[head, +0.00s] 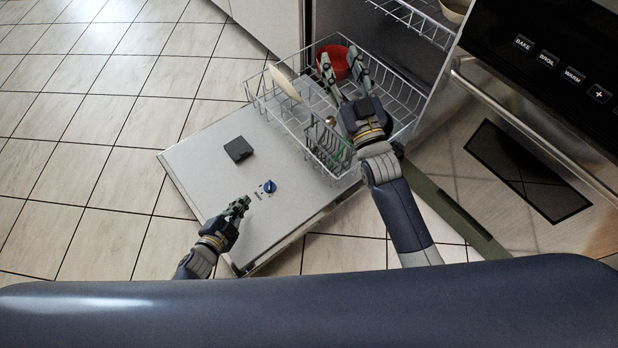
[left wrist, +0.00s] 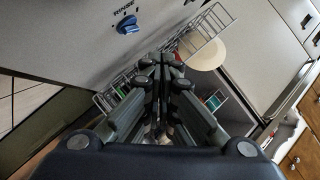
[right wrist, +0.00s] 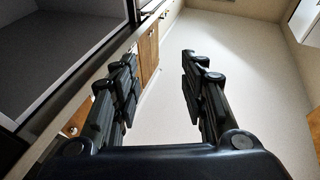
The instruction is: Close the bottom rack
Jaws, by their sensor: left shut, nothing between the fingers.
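The bottom rack (head: 262,104), a white wire basket, is pulled out of the dishwasher over the lowered door (head: 205,172). It holds a red bowl (head: 333,62), a pale plate (head: 284,83) and a cutlery basket (head: 328,146). In the left wrist view, the rack (left wrist: 112,93) and plate (left wrist: 203,50) show behind the fingers. My right gripper (head: 340,66) is open above the rack, in front of the red bowl; its fingers (right wrist: 158,75) have nothing between them. My left gripper (head: 243,203) is shut and empty over the door, near the blue knob (head: 270,186).
The upper rack (head: 420,18) is inside the dishwasher, with a bowl (head: 455,9) on it. A black block (head: 238,149) is on the door. The oven, with its handle (head: 520,115), stands at the right. Tiled floor (head: 90,150) is clear at the left.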

